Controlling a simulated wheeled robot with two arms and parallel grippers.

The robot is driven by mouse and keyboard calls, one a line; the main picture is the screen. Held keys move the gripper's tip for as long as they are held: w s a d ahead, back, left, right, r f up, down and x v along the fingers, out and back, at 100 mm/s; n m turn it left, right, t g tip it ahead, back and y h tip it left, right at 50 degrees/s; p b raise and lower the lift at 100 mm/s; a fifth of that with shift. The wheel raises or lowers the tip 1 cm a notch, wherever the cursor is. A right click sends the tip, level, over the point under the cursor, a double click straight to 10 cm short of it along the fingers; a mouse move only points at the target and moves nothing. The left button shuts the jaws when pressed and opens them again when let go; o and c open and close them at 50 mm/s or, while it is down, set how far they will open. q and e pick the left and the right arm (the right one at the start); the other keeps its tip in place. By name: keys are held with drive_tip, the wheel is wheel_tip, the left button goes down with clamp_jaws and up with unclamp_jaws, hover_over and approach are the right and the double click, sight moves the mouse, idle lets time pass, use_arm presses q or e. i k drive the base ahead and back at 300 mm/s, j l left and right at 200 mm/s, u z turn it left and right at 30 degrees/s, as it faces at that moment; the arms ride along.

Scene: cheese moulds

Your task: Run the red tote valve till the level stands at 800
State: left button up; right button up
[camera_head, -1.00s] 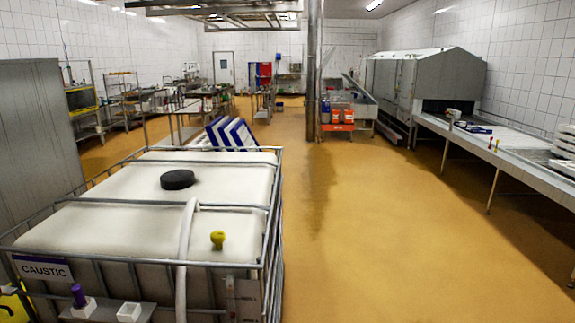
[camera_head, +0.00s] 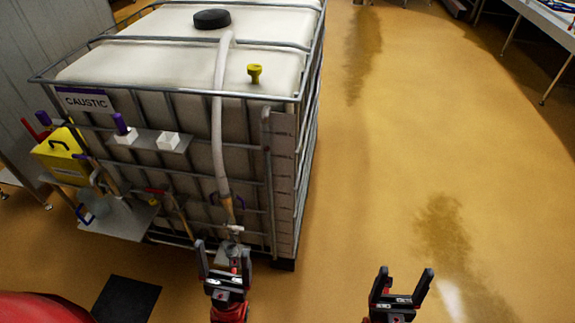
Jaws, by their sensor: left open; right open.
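The white caustic tote (camera_head: 190,105) stands in its metal cage at left centre. A small red handle (camera_head: 155,191) shows low on its front; I cannot tell whether it is the tote valve. A pale hose (camera_head: 219,130) runs down the front to a fitting (camera_head: 235,230) near the floor, partly behind my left gripper. A pale scale strip (camera_head: 284,185) stands at the front right corner; its marks are too small to read. My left gripper (camera_head: 223,247) is open and empty in front of the fitting. My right gripper (camera_head: 405,272) is open over bare floor.
A shelf (camera_head: 115,218) with a clear jug (camera_head: 93,203) juts from the tote's lower left. A yellow container (camera_head: 60,157) stands left of the tote. A dark mat (camera_head: 127,300) lies on the floor.

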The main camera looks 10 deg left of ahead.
sight(171, 194)
drive_tip(key=u, duration=1.3)
drive_tip(key=i+l+z, duration=0.1)
drive_tip(key=i+l, duration=0.6)
drive_tip(key=l, duration=0.1)
